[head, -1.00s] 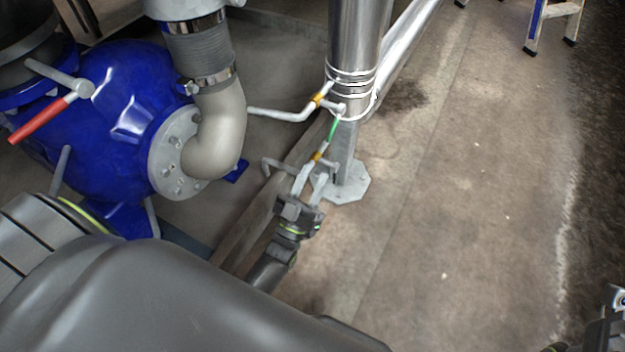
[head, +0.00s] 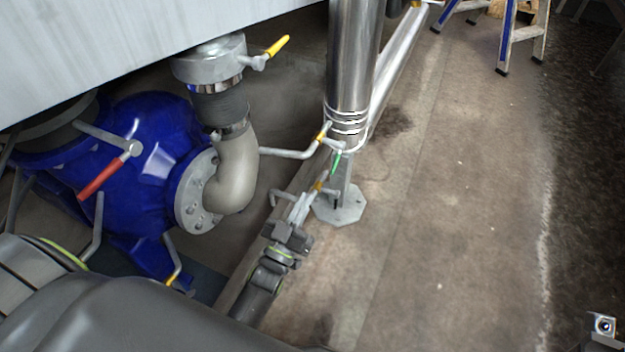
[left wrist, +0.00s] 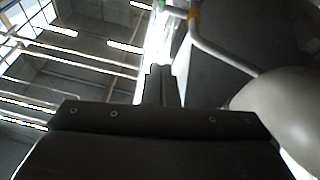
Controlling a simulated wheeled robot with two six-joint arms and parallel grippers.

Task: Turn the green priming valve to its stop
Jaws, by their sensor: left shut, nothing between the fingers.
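The green priming valve's small handle (head: 336,163) stands on the thin pipework at the foot of the steel column. It also shows at the top edge of the left wrist view (left wrist: 161,5). My left gripper (head: 303,207) is below and a little left of the green handle, with its fingers pointing up toward it. In the left wrist view the fingers (left wrist: 160,84) are together with nothing between them, and the green handle is beyond their tips. I see no contact with the handle. Part of my right arm shows at the bottom right; its fingers are not visible.
A shiny steel column (head: 352,65) rises beside the handle from a bolted foot plate (head: 341,208). A blue pump (head: 125,175) with a red-handled lever (head: 104,180) stands left. A yellow-handled valve (head: 277,46) is above. The floor on the right is clear up to the stepladder (head: 522,35).

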